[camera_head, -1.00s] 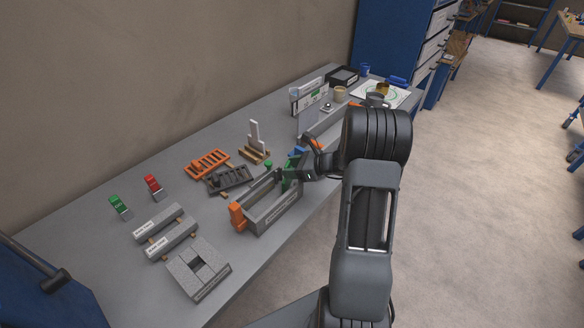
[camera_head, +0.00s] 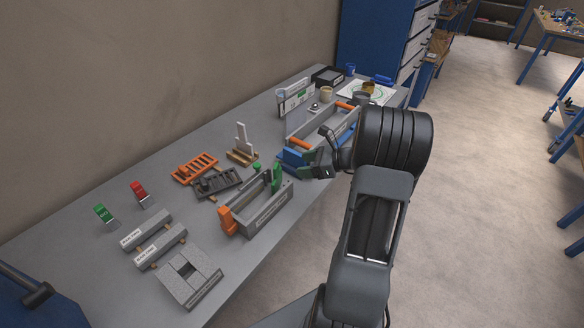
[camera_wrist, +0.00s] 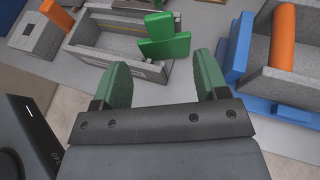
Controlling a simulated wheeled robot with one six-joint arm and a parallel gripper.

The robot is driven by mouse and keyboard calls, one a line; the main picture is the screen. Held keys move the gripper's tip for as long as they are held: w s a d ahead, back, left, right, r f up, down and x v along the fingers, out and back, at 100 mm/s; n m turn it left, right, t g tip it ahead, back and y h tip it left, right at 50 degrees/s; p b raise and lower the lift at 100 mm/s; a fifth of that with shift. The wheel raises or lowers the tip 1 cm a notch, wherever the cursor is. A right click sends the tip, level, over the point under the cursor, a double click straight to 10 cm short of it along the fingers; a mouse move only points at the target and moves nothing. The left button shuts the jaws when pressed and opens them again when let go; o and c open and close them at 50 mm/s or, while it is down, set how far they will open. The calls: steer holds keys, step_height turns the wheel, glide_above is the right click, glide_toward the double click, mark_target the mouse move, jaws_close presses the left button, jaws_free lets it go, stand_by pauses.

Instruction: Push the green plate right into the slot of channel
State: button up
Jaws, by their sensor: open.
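The green plate (camera_head: 277,178) stands at the far right end of the grey channel (camera_head: 263,217), an open trough with an orange piece (camera_head: 226,219) at its near left end. In the wrist view the green plate (camera_wrist: 167,40) sits across the end of the channel (camera_wrist: 115,60), with part of it over the wall. How deep it sits in the slot is not clear. My gripper (camera_head: 314,162) is apart from the plate, to its right in the head view. In the wrist view its green fingertips (camera_wrist: 162,82) are spread and empty, with bare table between them and the plate.
A grey tray (camera_wrist: 297,88) with an orange bar and blue parts (camera_head: 294,158) is close to my gripper. A black rack (camera_head: 218,184), an orange rack (camera_head: 195,168) and grey blocks (camera_head: 160,245) lie left of the channel. The table's front edge is near.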

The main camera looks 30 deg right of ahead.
steer(key=s+a+r+n+g+h, duration=0.2)
steer(key=s+a+n+h, duration=0.3)
steer(key=n, duration=0.8)
steer(key=s+a+r+n+g+h, duration=0.3)
steer(key=s+a+r+n+h, duration=0.1)
steer(key=s+a+n, duration=0.7)
steer(key=shift+s+a+r+n+h, duration=0.35)
steer(key=shift+a+r+n, duration=0.35)
steer(key=shift+n, duration=0.7)
steer(key=shift+d+r, duration=0.1)
steer(key=shift+c, duration=0.3)
